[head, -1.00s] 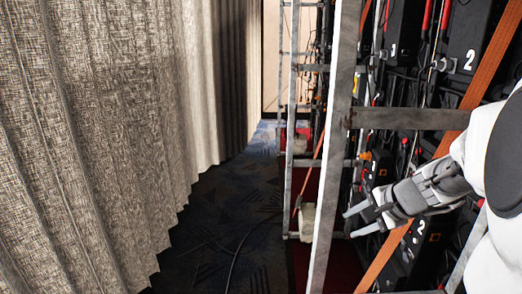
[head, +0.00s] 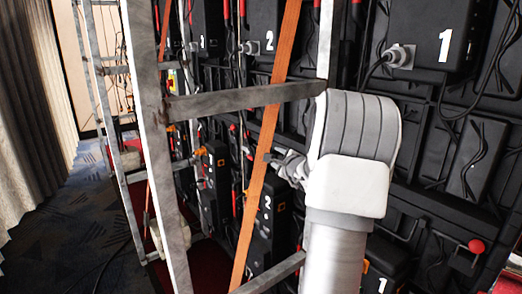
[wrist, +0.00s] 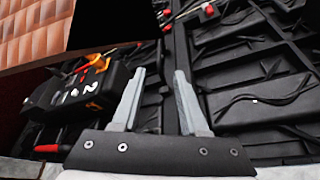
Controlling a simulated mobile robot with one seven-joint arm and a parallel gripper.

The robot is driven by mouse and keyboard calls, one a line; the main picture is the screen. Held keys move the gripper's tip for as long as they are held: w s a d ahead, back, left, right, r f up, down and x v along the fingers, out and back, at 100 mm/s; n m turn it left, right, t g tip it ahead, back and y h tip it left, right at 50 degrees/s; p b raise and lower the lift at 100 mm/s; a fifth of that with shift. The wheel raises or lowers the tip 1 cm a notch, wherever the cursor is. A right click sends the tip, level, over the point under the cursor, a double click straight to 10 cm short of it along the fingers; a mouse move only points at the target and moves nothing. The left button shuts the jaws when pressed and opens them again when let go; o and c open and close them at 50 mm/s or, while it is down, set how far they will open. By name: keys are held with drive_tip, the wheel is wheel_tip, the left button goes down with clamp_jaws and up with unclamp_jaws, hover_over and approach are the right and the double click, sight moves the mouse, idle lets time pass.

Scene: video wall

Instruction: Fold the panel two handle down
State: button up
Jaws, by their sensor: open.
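Black panel units marked 2 stand behind the orange strap in the head view: one at the upper left (head: 257,32) and a lower box (head: 268,232). In the wrist view a black box marked 2 (wrist: 62,98) lies left of my gripper (wrist: 160,76), with an orange part on top. A red-ended handle (wrist: 48,148) shows below that box; I cannot tell whether it is the panel two handle. My gripper is open with nothing between its fingers. In the head view my gripper (head: 272,158) is beside the orange strap, partly hidden by my arm.
A grey metal frame (head: 155,150) with a crossbar (head: 240,101) stands left of my arm. An orange strap (head: 265,130) slants past my gripper. Panel 1 (head: 425,25) and a red knob (head: 476,246) are at right. Carpeted floor (head: 75,235) is open at left by the curtain.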

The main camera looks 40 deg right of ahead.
sight(262, 149)
drive_tip(key=x, duration=1.7)
drive_tip(key=shift+p, duration=0.35)
drive_tip(key=shift+c, duration=0.2)
clamp_jaws()
